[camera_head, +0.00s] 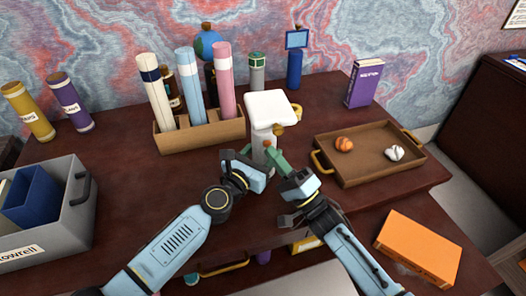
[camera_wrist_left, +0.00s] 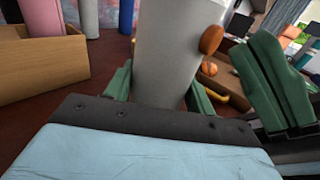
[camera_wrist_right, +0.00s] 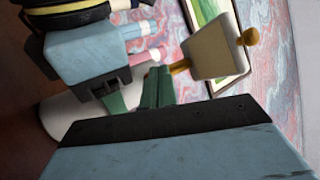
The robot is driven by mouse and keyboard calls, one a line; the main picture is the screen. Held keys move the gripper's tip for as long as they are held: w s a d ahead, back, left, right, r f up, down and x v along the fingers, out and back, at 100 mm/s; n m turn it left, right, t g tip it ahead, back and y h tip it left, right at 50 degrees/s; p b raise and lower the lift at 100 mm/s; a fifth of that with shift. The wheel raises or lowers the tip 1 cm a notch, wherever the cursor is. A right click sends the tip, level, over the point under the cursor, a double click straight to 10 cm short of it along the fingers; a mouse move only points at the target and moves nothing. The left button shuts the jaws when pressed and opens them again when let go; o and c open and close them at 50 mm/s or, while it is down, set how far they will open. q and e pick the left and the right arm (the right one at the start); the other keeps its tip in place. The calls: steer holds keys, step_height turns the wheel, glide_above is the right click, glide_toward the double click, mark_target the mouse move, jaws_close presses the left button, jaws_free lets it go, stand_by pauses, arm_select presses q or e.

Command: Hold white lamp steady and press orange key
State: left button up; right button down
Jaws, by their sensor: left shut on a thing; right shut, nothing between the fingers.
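The white lamp (camera_head: 268,104) stands upright at the desk's front middle, with a blocky head on a pale stem. My left gripper (camera_head: 257,160) is shut around the lower stem; in the left wrist view the stem (camera_wrist_left: 168,50) fills the space between its green fingers. The orange key (camera_head: 279,130) sticks out from the stem's right side, and it also shows in the left wrist view (camera_wrist_left: 211,40). My right gripper (camera_head: 277,157) is shut and empty, its green fingertips below the key and close beside the stem. Whether they touch it cannot be told.
A wooden rack (camera_head: 203,136) with several tubes stands behind left. A brown tray (camera_head: 372,172) with two small objects lies to the right. A grey bin (camera_head: 75,208) stands at left, and an orange box (camera_head: 418,246) lies at lower right.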

arm_select(q)
steer(key=shift+s+d+r, duration=0.1)
steer(key=shift+s+r, duration=0.15)
arm_select(e)
steer(key=shift+w+a+r, duration=0.1)
steer(key=shift+w+r, duration=0.15)
steer(key=shift+w, duration=0.05)
stand_by(0.5)
steer(key=shift+s+f, duration=0.1)
steer(key=shift+f, duration=0.05)
arm_select(q)
steer(key=shift+w+f, duration=0.15)
steer(key=shift+w, duration=0.1)
arm_select(e)
steer(key=shift+s+f, duration=0.25)
steer(key=shift+f, duration=0.3)
arm_select(q)
steer(key=shift+f, duration=0.1)
steer(key=o, duration=1.4)
steer(key=shift+c, duration=0.2)
arm_select(e)
steer(key=s, duration=0.2)
steer(key=s+d, duration=0.1)
steer(key=s, duration=0.2)
steer(key=shift+s+d+r, duration=0.2)
steer(key=shift+s+d, duration=0.1)
